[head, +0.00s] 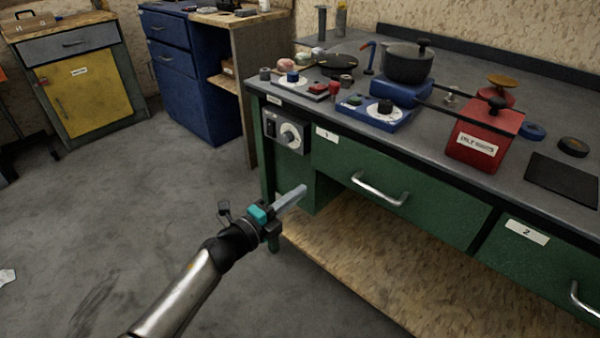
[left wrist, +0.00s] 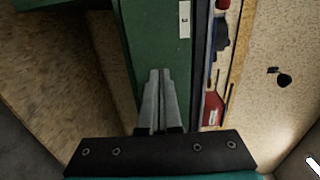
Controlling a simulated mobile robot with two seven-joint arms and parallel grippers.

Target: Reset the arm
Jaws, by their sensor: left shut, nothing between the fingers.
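My left gripper (head: 291,198) reaches in from the lower left in the head view, in front of the left end of the green workbench (head: 345,162). Its fingers are shut with nothing between them. In the left wrist view the left gripper's fingers (left wrist: 158,78) lie side by side, pointing toward the green drawer front (left wrist: 160,35). I cannot tell whether they touch the bench, but they look apart from it in the head view. My right gripper is not in view.
The bench top holds a dark pot (head: 408,64), a red box (head: 484,134) and a blue device (head: 374,115). Drawer 1 has a metal handle (head: 380,190). A wooden lower shelf (head: 345,270) juts out below. A blue cabinet (head: 188,75) and yellow cabinet (head: 88,88) stand behind. The floor at left is mostly clear.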

